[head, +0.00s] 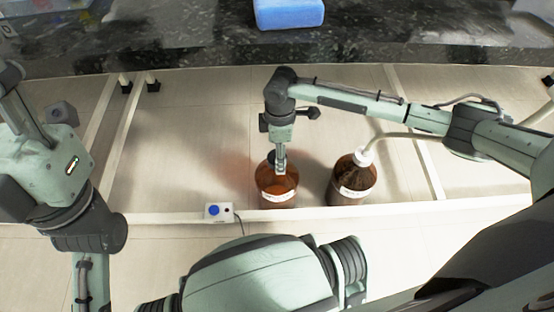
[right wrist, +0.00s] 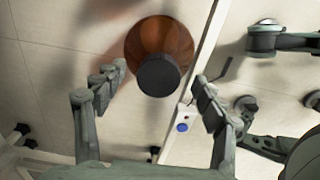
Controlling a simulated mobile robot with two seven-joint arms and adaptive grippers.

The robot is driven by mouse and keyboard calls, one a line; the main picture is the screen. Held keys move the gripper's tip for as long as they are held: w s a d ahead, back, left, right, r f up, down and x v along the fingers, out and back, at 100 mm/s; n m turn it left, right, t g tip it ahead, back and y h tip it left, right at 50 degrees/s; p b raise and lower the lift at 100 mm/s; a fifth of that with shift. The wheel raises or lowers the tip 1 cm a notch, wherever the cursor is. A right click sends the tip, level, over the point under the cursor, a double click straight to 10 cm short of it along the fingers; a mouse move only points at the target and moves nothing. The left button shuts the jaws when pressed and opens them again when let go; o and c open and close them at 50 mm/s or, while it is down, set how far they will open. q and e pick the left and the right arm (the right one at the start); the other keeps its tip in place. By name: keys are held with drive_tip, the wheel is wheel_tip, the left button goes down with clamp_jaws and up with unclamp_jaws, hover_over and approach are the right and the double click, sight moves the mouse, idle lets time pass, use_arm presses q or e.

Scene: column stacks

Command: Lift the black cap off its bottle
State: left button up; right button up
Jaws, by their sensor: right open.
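The amber bottle (head: 277,192) stands on the pale surface with a white label on its front. Its black cap (right wrist: 158,75) is on the bottle's neck, seen from above in the right wrist view. My right gripper (head: 280,166) is at the top of this bottle in the head view and partly hides the cap. In the right wrist view the right gripper (right wrist: 155,88) is open, with one finger on each side of the cap and visible gaps to it. Of my left arm, only links show at the left; its gripper is not in view.
A second brown bottle (head: 352,184) with a white cap and tube stands close on the right. A small box with a blue button (head: 217,212) sits at the front left of the bottles. A blue block (head: 288,13) lies on the dark counter behind.

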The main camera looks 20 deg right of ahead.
drive_tip(key=shift+f, duration=0.75)
drive_tip(key=shift+c, duration=0.5)
drive_tip(key=c, duration=0.8)
drive_tip(key=shift+r, duration=0.1)
